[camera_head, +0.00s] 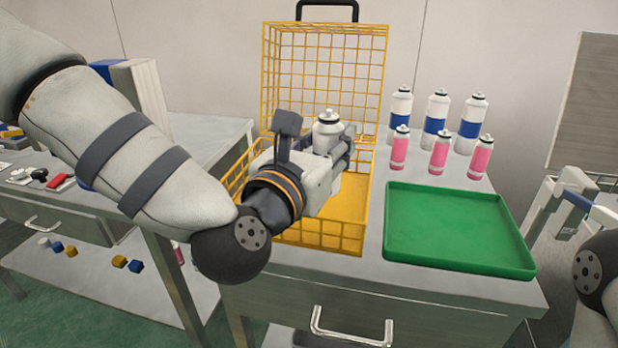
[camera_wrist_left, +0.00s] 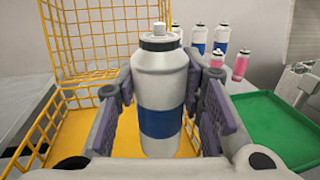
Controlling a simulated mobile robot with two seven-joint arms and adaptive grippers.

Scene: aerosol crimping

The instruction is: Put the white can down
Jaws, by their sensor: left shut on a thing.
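The white can (camera_head: 327,131) has a blue band and a black-rimmed top with a white valve. My left gripper (camera_head: 338,150) is shut on it and holds it upright over the yellow wire basket (camera_head: 318,236). In the left wrist view the can (camera_wrist_left: 160,85) stands between the two purple-grey finger pads of the gripper (camera_wrist_left: 160,115). The gripper hides the can's lower part in the head view, and I cannot tell whether its base touches the basket floor. My right gripper is not in view; only part of my right arm shows at the right edge.
The basket's open lid (camera_head: 325,75) stands upright behind. A green tray (camera_head: 458,228) lies empty to the right. Several cans stand behind the tray: white and blue ones (camera_head: 437,112) at the back, pink ones (camera_head: 439,152) in front. A side table with a shelf (camera_head: 130,275) is at left.

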